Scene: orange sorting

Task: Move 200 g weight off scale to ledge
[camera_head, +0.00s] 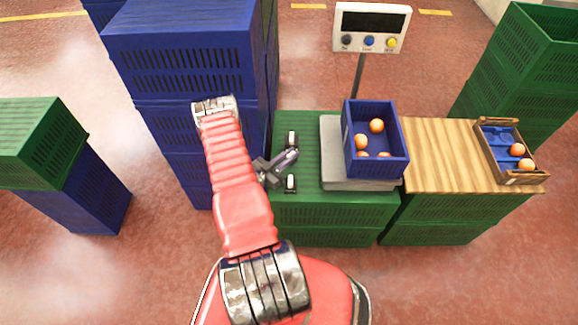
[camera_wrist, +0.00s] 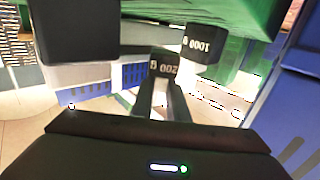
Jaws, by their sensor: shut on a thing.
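My gripper (camera_head: 288,157) is over the green crate top, left of the scale (camera_head: 333,150). In the wrist view its fingers (camera_wrist: 161,90) are shut on a dark weight marked 200 g (camera_wrist: 164,64), whose label appears upside down. A dark weight marked 1000 g (camera_wrist: 203,43) is just beyond it to the right, against the green surface. In the head view the held weight cannot be made out clearly. Small black-and-white objects (camera_head: 291,139) lie on the green top (camera_head: 310,205) beside my gripper. The scale carries a blue crate (camera_head: 378,160) with several oranges.
The scale's display (camera_head: 372,22) stands on a post behind it. A wooden top (camera_head: 435,150) to the right holds a small crate (camera_head: 497,160) with oranges. A tall blue crate stack (camera_head: 185,85) is close on the left. Green crates (camera_head: 515,70) stand far right.

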